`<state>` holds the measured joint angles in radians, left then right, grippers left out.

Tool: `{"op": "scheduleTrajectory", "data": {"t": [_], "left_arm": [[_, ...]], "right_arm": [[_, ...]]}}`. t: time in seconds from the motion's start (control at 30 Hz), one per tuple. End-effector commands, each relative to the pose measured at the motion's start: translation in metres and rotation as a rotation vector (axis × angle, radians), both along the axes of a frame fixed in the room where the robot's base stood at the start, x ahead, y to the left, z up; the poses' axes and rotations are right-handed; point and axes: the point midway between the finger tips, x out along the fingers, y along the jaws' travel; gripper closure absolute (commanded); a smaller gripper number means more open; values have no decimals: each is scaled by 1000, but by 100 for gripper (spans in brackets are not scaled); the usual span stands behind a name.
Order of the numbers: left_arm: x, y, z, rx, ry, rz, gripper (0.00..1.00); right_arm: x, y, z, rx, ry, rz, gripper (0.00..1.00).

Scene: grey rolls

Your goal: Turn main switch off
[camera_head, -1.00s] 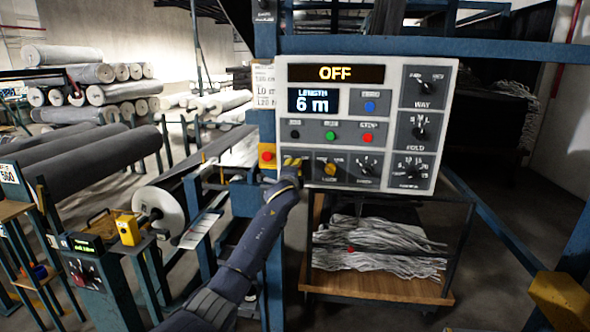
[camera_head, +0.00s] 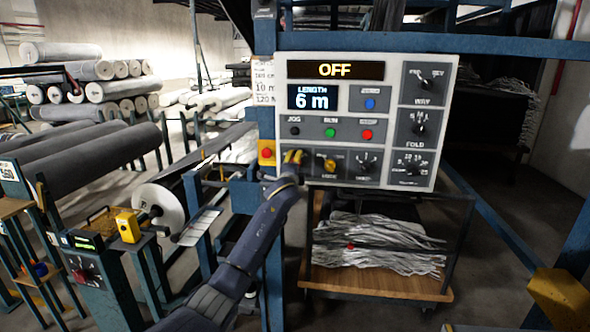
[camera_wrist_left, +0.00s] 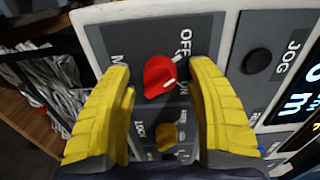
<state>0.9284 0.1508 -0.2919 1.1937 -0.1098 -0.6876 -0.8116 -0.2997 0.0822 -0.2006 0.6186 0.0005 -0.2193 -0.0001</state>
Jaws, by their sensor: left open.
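The main switch is a red knob (camera_wrist_left: 160,77) on the grey control panel (camera_head: 445,75), with OFF and ON lettering beside it in the left wrist view. White marks show on the knob's ON/OFF side, but I cannot tell exactly where it points. My left gripper (camera_wrist_left: 165,105) is open, with its yellow fingers on either side of the knob and visible gaps between. In the head view, my left gripper (camera_head: 293,158) is at the panel's lower left corner and hides the knob. My right gripper is not in view.
A yellow selector knob (camera_wrist_left: 167,135) sits close beside the red one. A red button on a yellow box (camera_head: 266,153) is just left of the panel. The black JOG button (camera_wrist_left: 258,61) is nearby. A cart (camera_head: 375,281) with grey fabric stands below.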

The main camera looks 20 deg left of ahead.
Motion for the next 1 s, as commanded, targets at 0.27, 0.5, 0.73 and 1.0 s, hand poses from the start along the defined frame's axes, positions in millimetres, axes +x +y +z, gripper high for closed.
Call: {"op": "scheduleTrajectory", "data": {"t": [0.27, 0.5, 0.73, 1.0], "left_arm": [[-21, -2, 0, 0, -2, 0, 44], [-55, -7, 0, -1, -1, -2, 44], [-87, -10, 0, -1, -1, -2, 44], [-112, -13, -1, 0, 1, -2, 44]], "right_arm": [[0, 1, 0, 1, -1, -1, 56], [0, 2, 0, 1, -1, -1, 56], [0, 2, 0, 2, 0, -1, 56], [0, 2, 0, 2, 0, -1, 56]]}}
